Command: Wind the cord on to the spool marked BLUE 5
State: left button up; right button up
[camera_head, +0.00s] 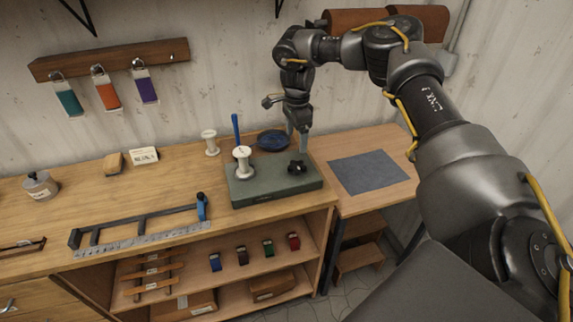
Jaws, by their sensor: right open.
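A white spool (243,160) stands upright on the dark green winder block (272,191), at its left. A black knob (297,168) sits on the right of the block. A coil of dark blue cord (272,141) lies on the bench just behind the block. A second white spool (211,144) stands on the bench further left. No marking on either spool is readable. My right gripper (299,131) points down, open and apparently empty, to the right of the blue coil and behind the black knob. My left gripper is out of the picture.
An upright blue rod (236,129) stands between the spools. A grey mat (369,172) lies on the lower right table. The bench left of the block has free room.

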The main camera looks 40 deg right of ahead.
aim_at(295, 166)
notch_tip(295, 166, down, 11)
jog(key=p, duration=0.3)
dwell(0.4)
jog(key=c, duration=1)
jog(key=shift+o, duration=0.2)
jog(key=shift+m, duration=0.3)
